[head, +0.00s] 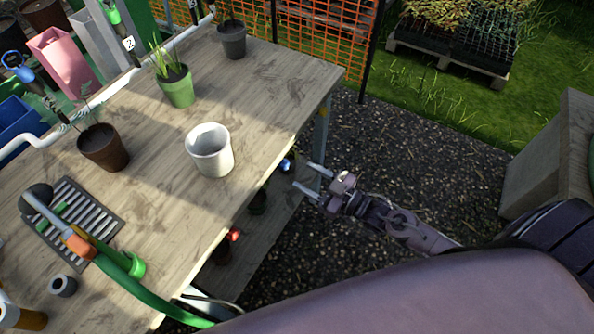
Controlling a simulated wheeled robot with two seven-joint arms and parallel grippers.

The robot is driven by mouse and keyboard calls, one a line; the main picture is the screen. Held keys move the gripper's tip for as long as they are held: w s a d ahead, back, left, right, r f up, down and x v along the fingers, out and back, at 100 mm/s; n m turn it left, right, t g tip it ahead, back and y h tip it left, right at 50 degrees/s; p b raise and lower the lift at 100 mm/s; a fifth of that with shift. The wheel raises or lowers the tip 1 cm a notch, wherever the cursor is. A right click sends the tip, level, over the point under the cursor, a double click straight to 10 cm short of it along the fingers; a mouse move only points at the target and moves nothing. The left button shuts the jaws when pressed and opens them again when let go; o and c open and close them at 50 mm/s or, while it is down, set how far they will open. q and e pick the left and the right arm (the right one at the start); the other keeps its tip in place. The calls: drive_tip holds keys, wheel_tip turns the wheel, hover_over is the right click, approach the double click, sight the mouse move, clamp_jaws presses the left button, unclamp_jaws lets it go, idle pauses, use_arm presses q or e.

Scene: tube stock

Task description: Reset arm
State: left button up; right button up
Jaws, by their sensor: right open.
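My right gripper (308,178) is open and empty. It is beside the right edge of the wooden table (283,85), over the gravel, with its fingers pointing left toward the table. Its arm comes in from the lower right. My left gripper is not in the head view. A large pale part of my own body fills the bottom right of the view.
On the table stand a white pot (210,150), a green pot with a plant (177,87), a brown pot (103,148), a dark pot (232,40) and a hose sprayer (75,240) over a grate. A wooden box (550,155) stands right. Gravel (420,150) between is clear.

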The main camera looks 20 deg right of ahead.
drive_tip(key=shift+v, duration=1.1)
drive_tip(key=s+d+f+m+g+h, duration=0.2)
drive_tip(key=s+f+h, duration=0.1)
drive_tip(key=f, duration=0.5)
drive_tip(key=s+d+f+m+g+h, duration=0.1)
drive_tip(key=s+d+f+h, duration=0.15)
drive_tip(key=f, duration=0.55)
drive_tip(key=s+d+f+m+g+h, duration=0.2)
drive_tip(key=s+f+h, duration=0.1)
drive_tip(key=f, duration=0.5)
drive_tip(key=s+a+f+g, duration=0.1)
drive_tip(key=s+f+g, duration=0.2)
drive_tip(key=s+f, duration=0.2)
drive_tip(key=s+a+f+g+h, duration=0.1)
drive_tip(key=s+f, duration=0.4)
drive_tip(key=s, duration=0.6)
drive_tip(key=s+a+f+m+g+h, duration=0.1)
drive_tip(key=s+f+g, duration=0.3)
drive_tip(key=s, duration=0.5)
wheel_tip(320, 180, down, 2)
drive_tip(key=shift+a+f+g, duration=0.1)
drive_tip(key=shift+a+g, duration=0.3)
drive_tip(key=shift+a, duration=0.5)
drive_tip(key=shift+c, duration=0.5)
